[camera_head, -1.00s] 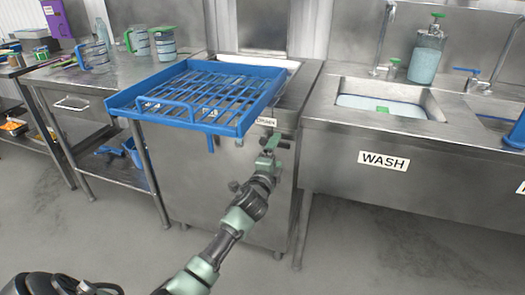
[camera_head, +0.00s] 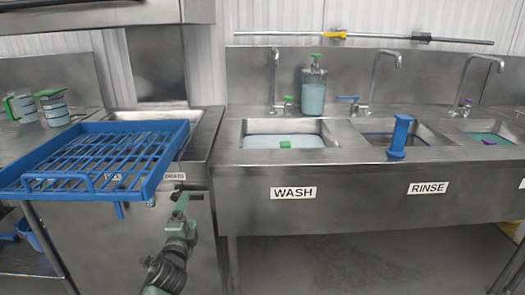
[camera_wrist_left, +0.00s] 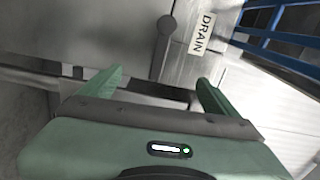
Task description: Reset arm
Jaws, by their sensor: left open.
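My left gripper (camera_head: 182,204) is in front of the steel drain unit, below the right front corner of the blue rack, and is empty. My right gripper is in neither current view.
The blue slatted rack (camera_head: 172,158) lies on the drain unit and overhangs its front. To the right are the wash sink (camera_head: 335,148) and rinse sink (camera_head: 372,138), with a blue upright object (camera_head: 400,136). Green-handled jugs (camera_head: 54,112) stand at left. Floor in front is clear.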

